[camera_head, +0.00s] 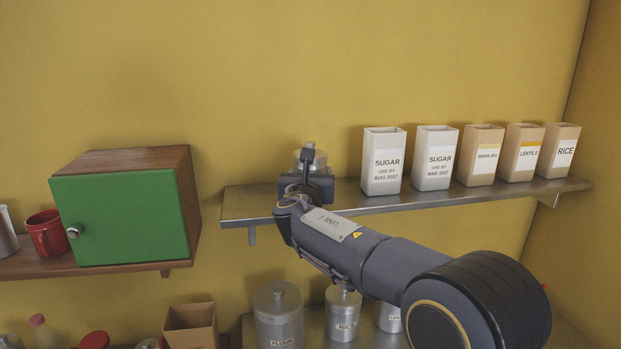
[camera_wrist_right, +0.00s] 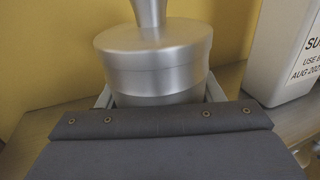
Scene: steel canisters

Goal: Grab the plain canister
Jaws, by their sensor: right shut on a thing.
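A steel canister (camera_head: 320,160) with a knobbed lid stands at the left part of the upper shelf, mostly hidden behind my right gripper (camera_head: 307,182). In the right wrist view the canister (camera_wrist_right: 155,65) is upright, and no label shows on its visible part; its lower body is hidden. My right gripper is shut on it, with a finger on each side below the lid. Labelled steel canisters stand lower down: one marked FLOUR (camera_head: 278,318), one marked RICE (camera_head: 343,312) and one partly hidden by my arm (camera_head: 388,318). My left gripper is not in view.
The upper shelf (camera_head: 240,205) also holds two white SUGAR boxes (camera_head: 383,165) and several tan boxes (camera_head: 481,160) to the right. A green-doored cabinet (camera_head: 120,220) and a red mug (camera_head: 47,235) are at left. A SUGAR box (camera_wrist_right: 290,50) stands close right of the held canister.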

